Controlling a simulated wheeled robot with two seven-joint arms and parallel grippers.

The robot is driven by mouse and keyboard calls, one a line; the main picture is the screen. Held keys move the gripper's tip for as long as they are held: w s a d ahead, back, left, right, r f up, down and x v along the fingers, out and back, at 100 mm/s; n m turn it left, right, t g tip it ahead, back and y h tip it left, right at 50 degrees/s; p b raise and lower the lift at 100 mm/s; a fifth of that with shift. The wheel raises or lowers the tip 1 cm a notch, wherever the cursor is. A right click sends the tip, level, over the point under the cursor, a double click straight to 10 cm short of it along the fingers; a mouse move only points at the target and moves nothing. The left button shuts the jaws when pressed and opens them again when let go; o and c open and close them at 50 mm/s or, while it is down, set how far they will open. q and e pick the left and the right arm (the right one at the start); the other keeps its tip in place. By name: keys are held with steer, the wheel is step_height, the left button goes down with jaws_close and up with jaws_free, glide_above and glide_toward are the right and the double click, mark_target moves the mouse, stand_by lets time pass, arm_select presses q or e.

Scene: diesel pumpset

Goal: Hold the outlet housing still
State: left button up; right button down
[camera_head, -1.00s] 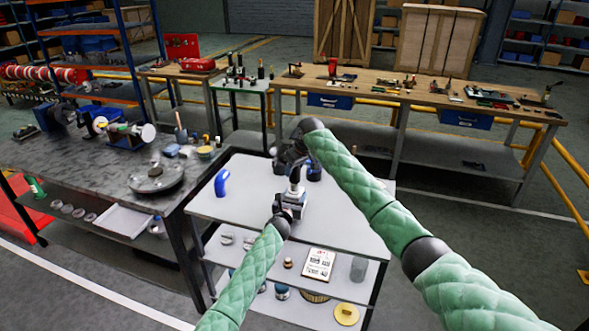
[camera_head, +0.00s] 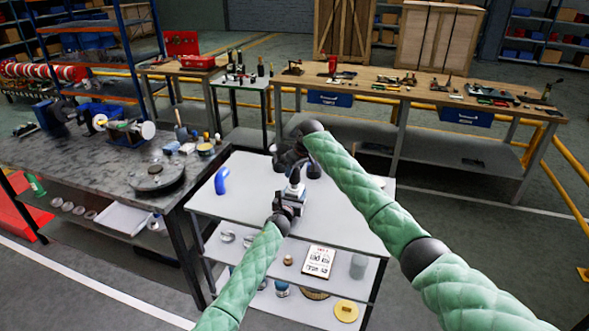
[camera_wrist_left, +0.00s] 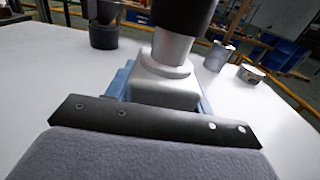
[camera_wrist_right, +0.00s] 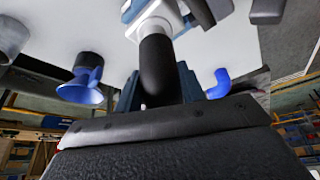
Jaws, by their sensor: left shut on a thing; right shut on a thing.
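The outlet housing (camera_head: 296,189) is a small silver-grey piece on the white table. In the left wrist view its squared base and round neck (camera_wrist_left: 168,88) stand upright. My left gripper (camera_head: 289,205) is shut on it from the near side, with bluish fingers along its flanks. A black cylindrical part (camera_wrist_right: 158,68) rises from the neck; it also shows in the left wrist view (camera_wrist_left: 182,14). My right gripper (camera_head: 289,158) comes from above and behind and is shut on this black part. The joint between housing and black part is partly hidden in the head view.
A blue elbow pipe (camera_head: 221,181) stands at the table's left. A dark blue flared part (camera_wrist_right: 82,80) and a grey cup (camera_wrist_right: 12,38) stand near my right gripper. The white table (camera_head: 345,215) is bare at its front right. A dark workbench (camera_head: 85,165) stands left.

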steer(key=shift+f, duration=1.3)
steer(key=c, duration=0.8)
jaws_free()
steer(key=shift+o, duration=0.2)
steer(key=shift+r, duration=0.15)
steer(key=v, duration=1.1)
steer(key=shift+s+r, duration=0.15)
steer(key=shift+r, duration=0.15)
steer(key=shift+d, duration=0.15)
arm_select(q)
steer(key=o, duration=1.5)
